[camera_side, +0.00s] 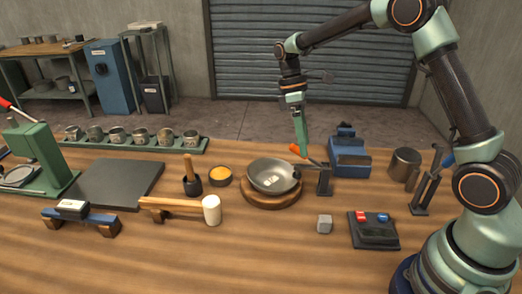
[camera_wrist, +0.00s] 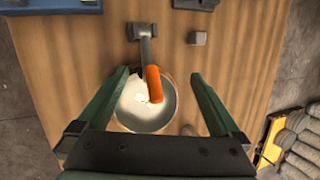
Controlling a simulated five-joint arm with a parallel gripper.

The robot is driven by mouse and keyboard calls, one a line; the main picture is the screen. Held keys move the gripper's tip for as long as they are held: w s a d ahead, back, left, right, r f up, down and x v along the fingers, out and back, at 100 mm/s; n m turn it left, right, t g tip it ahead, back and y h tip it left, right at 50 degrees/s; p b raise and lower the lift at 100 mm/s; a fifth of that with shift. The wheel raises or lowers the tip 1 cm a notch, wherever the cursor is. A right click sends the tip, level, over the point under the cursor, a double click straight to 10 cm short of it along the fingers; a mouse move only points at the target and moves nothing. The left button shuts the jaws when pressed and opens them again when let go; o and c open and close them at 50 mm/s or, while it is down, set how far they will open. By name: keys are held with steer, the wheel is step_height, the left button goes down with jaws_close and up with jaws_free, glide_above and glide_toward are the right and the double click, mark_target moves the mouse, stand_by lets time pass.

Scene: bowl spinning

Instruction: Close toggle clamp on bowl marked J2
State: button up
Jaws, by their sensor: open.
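A grey metal bowl (camera_side: 262,180) sits on a round wooden base (camera_side: 272,201) and holds a small pale patch; I cannot read any marking. It also shows in the wrist view (camera_wrist: 166,112). A toggle clamp with a dark post (camera_side: 325,183) stands at the bowl's right side. Its orange handle (camera_side: 294,149) is tilted up over the bowl's rim in the side view. In the wrist view the orange handle (camera_wrist: 154,84) lies between my fingers, apart from both. My gripper (camera_side: 302,150) points down, open and empty, close to the handle.
A grey cube (camera_side: 324,224) and a red-and-blue button box (camera_side: 374,230) lie in front. A blue block-like fixture (camera_side: 348,160), a metal cup (camera_side: 405,166) and a blue-handled post (camera_side: 424,190) stand right. A mallet (camera_side: 211,210) and yellow-filled cup (camera_side: 220,176) are left.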

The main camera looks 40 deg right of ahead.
steer(key=v, duration=0.6)
stand_by(0.4)
stand_by(0.6)
steer(key=s+a+r+m+t, duration=0.2)
steer(key=s+r+m+t, duration=0.25)
steer(key=s+r, duration=0.25)
steer(key=s+a+f+m+t, duration=0.1)
steer(key=s+m+t, duration=0.2)
steer(key=s+t, duration=0.2)
steer(key=shift+s+a+f, duration=0.25)
steer(key=shift+s+a, duration=0.1)
steer(key=shift+s, duration=0.85)
